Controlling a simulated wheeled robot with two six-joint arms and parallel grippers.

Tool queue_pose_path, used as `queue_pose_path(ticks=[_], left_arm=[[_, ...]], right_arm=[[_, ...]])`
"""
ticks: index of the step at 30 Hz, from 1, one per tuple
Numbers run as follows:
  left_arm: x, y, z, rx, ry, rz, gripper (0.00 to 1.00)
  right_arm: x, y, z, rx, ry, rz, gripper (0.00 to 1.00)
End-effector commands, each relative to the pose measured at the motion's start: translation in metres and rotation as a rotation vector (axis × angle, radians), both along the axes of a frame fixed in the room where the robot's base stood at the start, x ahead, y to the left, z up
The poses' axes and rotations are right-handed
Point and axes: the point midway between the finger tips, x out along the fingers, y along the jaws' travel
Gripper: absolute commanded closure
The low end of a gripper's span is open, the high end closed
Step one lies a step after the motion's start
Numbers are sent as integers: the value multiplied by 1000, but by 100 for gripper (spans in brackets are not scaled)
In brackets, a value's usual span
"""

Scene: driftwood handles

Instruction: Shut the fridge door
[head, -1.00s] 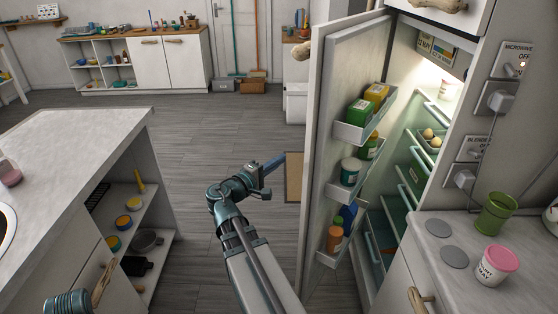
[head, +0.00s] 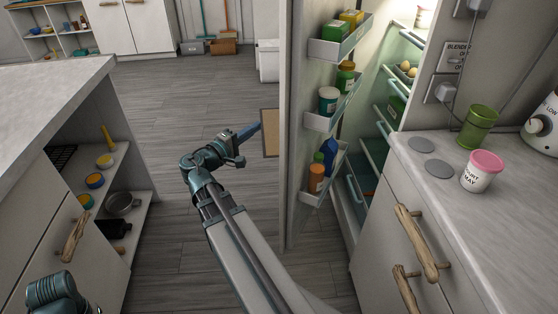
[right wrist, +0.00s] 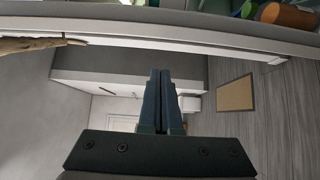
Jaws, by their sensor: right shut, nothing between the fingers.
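The fridge door (head: 298,180) stands wide open in the head view, its inner side facing right with bottles and cartons on its shelves. The lit fridge interior (head: 372,125) shows to its right. My right gripper (head: 250,131) is shut and empty, to the left of the door, on its outer side, and seems apart from it. In the right wrist view the shut fingers (right wrist: 160,98) point ahead, and the door's pale edge (right wrist: 200,38) runs across the top. A driftwood handle (right wrist: 32,45) shows at the left there. My left gripper is out of view.
A counter (head: 462,215) with a pink-lidded tub (head: 483,170) and green cup (head: 478,127) stands at the right. An island (head: 50,95) with open shelves stands at the left. A brown mat (head: 270,134) lies behind my right gripper. Grey floor between is clear.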

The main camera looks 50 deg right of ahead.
Motion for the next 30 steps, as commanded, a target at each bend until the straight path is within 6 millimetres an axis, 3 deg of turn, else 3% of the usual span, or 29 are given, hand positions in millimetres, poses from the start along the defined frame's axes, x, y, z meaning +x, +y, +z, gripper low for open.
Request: queue_pose_path(ticks=[1, 3, 9, 12, 17, 25, 30], left_arm=[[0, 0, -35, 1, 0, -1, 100], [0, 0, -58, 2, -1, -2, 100], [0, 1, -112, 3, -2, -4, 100], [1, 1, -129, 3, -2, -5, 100], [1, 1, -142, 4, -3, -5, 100], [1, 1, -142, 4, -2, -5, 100], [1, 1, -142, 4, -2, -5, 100]], right_arm=[[8, -4, -35, 0, 0, -7, 100], [15, -7, -58, 0, 0, -16, 100], [30, -15, -112, 0, 0, -41, 100], [35, -18, -129, 0, 0, -49, 100], [39, -20, -142, 0, 0, -58, 100], [39, -23, -142, 0, 0, -61, 100], [38, -42, -142, 0, 0, -64, 100]])
